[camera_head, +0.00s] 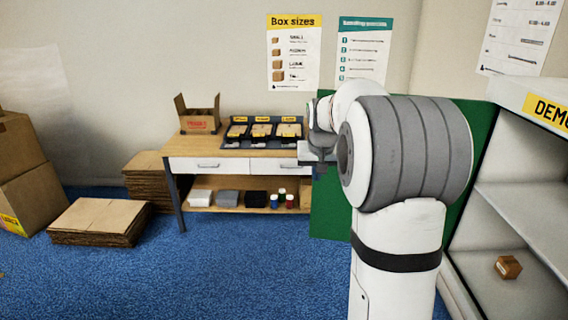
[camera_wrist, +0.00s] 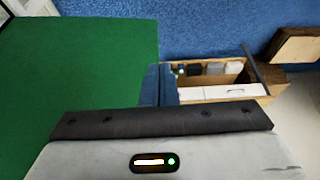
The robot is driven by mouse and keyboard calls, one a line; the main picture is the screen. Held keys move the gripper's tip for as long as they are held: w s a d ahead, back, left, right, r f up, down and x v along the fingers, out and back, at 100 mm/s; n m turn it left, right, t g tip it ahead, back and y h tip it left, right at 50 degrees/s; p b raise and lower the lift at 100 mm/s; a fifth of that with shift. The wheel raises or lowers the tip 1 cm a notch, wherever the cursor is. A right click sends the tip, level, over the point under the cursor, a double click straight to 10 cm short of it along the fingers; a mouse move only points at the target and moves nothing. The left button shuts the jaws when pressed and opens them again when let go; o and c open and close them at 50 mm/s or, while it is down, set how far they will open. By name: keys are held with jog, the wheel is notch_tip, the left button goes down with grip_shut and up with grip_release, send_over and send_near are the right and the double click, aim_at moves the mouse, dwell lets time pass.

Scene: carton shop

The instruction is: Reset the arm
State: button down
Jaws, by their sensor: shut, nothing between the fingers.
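My arm, white with grey ribbed bands, fills the right of the head view and is raised and bent. My gripper (camera_head: 318,160) is at its far end, in front of the right side of the workbench (camera_head: 228,147), partly hidden by the arm. It is shut and empty, held in the air. In the wrist view, the fingers (camera_wrist: 160,84) show as a dark shape beyond the grey wrist housing, and the workbench (camera_wrist: 222,91) appears upside down.
On the bench are an open carton (camera_head: 198,117) and a dark tray (camera_head: 238,144) of small boxes. Flattened cardboard (camera_head: 100,222) and large cartons (camera_head: 32,195) stand left. A green panel (camera_head: 328,215) and white shelf (camera_head: 515,218) with a small box (camera_head: 508,267) stand right. Blue floor is clear centrally.

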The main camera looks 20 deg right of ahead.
jog(key=s+a+r+n, duration=0.2)
jog(key=s+a, duration=0.7)
jog(key=s, duration=0.5)
jog(key=s+a+f, duration=0.2)
jog(key=s+a, duration=0.1)
jog(key=s, duration=0.5)
jog(key=s+a+f+n+y, duration=0.1)
jog(key=s+a+f, duration=0.2)
jog(key=s, duration=0.6)
jog(key=shift+a+f+g, duration=0.2)
jog(key=shift+f+g, duration=0.1)
jog(key=shift+g, duration=0.1)
